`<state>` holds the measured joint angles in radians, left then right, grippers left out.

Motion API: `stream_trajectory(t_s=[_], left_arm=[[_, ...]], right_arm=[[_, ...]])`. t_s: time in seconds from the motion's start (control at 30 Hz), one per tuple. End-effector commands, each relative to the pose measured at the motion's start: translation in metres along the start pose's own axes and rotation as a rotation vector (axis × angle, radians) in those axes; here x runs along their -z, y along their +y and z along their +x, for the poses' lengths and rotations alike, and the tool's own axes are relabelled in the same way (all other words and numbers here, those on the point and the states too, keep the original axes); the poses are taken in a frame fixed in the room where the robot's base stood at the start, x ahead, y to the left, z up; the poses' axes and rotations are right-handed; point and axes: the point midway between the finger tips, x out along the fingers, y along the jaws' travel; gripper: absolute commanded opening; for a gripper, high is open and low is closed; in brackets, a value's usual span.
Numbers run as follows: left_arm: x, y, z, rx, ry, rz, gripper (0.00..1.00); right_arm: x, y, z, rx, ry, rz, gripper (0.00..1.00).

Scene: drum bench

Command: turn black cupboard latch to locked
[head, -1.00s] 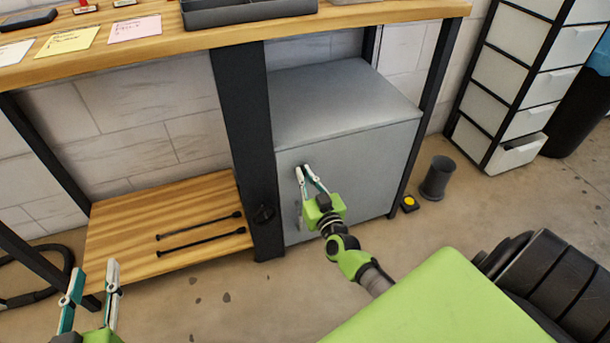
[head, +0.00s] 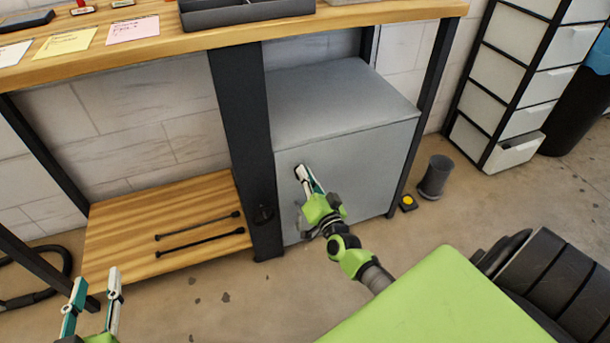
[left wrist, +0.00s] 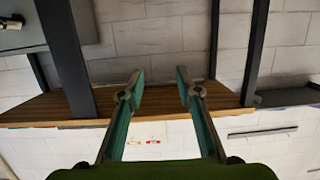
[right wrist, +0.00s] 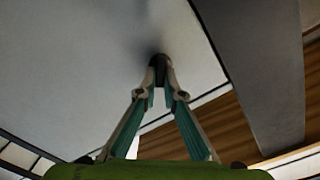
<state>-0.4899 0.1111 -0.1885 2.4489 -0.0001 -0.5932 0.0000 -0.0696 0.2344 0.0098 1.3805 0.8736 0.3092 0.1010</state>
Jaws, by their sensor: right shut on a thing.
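The grey cupboard (head: 375,160) stands under the bench with its front door facing me. My right gripper (head: 302,172) is at the door's upper left part. In the right wrist view the black latch (right wrist: 158,62) is a small dark piece on the pale door (right wrist: 90,70), and my right gripper (right wrist: 158,85) is shut on it. The fingers hide most of the latch, so its turn angle cannot be told. My left gripper (head: 97,280) is open and empty at the lower left, away from the cupboard; it also shows in the left wrist view (left wrist: 157,80).
A wooden shelf (head: 120,225) holds two black rods. A grey cup (head: 435,177) and a yellow-black button (head: 408,203) are on the floor to the right.

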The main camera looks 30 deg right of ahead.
Motion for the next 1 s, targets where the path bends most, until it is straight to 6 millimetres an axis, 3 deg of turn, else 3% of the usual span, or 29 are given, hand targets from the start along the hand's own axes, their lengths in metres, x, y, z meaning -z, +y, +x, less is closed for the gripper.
stream_trajectory(t_s=[0.6,1.0], left_arm=[[0.069,0.010,-0.004,-0.023,0.327,-0.005,0.32],[0.107,0.015,-0.018,-0.033,0.517,-0.011,0.32]], right_arm=[[-0.003,0.007,0.000,0.000,-0.001,0.568,0.00],[-0.004,0.008,0.000,-0.001,-0.001,0.792,0.00]])
